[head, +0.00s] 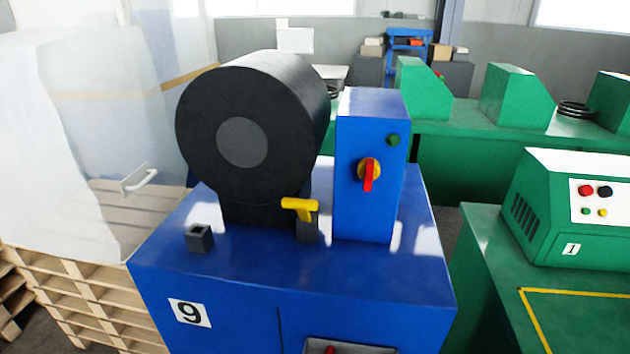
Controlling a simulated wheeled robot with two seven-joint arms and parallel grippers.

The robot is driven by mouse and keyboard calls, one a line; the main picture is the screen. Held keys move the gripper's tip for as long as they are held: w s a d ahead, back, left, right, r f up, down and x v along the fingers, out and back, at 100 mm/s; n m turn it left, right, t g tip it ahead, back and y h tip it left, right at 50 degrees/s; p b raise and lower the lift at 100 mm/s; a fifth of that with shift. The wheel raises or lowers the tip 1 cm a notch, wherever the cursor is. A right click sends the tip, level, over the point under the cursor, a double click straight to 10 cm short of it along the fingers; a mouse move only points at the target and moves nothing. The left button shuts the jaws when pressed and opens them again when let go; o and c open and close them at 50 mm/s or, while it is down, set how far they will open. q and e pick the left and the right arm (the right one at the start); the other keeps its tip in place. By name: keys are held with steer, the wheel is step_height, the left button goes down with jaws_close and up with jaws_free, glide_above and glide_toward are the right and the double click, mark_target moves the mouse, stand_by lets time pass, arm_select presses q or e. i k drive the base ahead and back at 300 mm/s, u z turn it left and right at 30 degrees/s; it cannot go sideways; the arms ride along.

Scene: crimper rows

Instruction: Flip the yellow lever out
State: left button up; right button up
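The yellow lever (299,208) sits on a small dark grey post (307,229) on top of the blue machine marked 9 (290,264). Its handle points left and slightly toward me, in front of the big black drum (253,135). Neither of my grippers shows in the head view.
A small dark socket block (200,238) stands at the machine's front left. Wooden pallets (75,285) with a wrapped load are at the left. Green machines stand behind and at the right, one marked 1 (575,210). The space above the blue top's front is clear.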

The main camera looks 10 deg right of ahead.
mark_target(302, 207)
steer(key=k, duration=0.5)
steer(key=u, duration=2)
steer(key=i, duration=1.25)
steer(key=z, duration=2.1)
